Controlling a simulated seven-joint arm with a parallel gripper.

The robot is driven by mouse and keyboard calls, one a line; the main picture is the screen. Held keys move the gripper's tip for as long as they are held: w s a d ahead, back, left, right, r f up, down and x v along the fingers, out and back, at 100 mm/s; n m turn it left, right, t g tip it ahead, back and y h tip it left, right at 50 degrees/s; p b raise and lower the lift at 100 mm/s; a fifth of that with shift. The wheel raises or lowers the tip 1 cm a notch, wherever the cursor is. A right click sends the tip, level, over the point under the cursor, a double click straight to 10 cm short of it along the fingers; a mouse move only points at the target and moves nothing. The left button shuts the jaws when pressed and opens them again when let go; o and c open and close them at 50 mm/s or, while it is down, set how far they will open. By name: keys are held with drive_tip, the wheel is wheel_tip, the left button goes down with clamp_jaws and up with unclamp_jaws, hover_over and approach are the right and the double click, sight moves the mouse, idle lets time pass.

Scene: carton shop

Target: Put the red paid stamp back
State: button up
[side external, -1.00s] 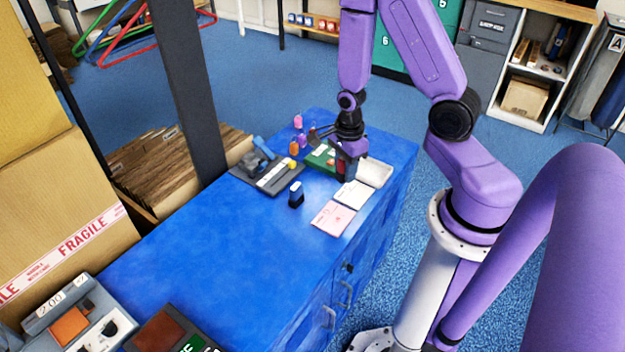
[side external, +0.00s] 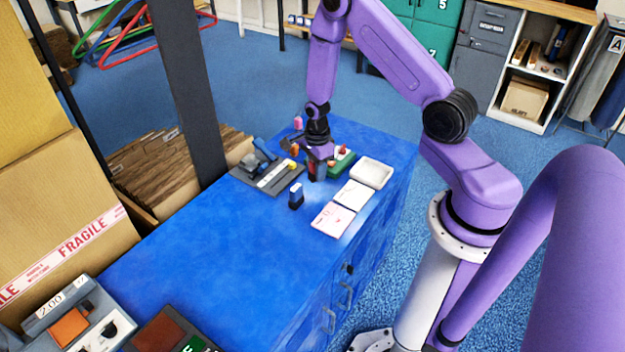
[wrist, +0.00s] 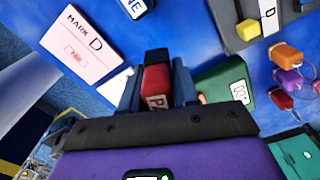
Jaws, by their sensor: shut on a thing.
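The red paid stamp (wrist: 156,84) is between the dark fingers of my gripper (wrist: 157,82) in the wrist view, with white letters partly showing on its red side. My gripper (side external: 318,172) is shut on it above the blue cabinet top, just left of the green block (side external: 342,164) in the side view. The fingers largely hide the stamp there. The green block with a white label also shows in the wrist view (wrist: 222,83). A dark grey tray (side external: 255,180) with a pale label strip and yellow knob lies to the left.
A small blue-and-dark stamp (side external: 296,196) stands in front. Several coloured key tags (wrist: 285,54) lie near the gripper.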

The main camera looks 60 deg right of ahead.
sight(312, 188)
drive_tip(key=shift+w+d+f, duration=0.25)
drive_tip(key=shift+w+f, duration=0.6)
drive_tip(key=shift+f, duration=1.85)
drive_tip(key=shift+f, duration=0.15)
drive_tip(key=o, duration=0.9)
drive_tip(key=shift+c, duration=0.2)
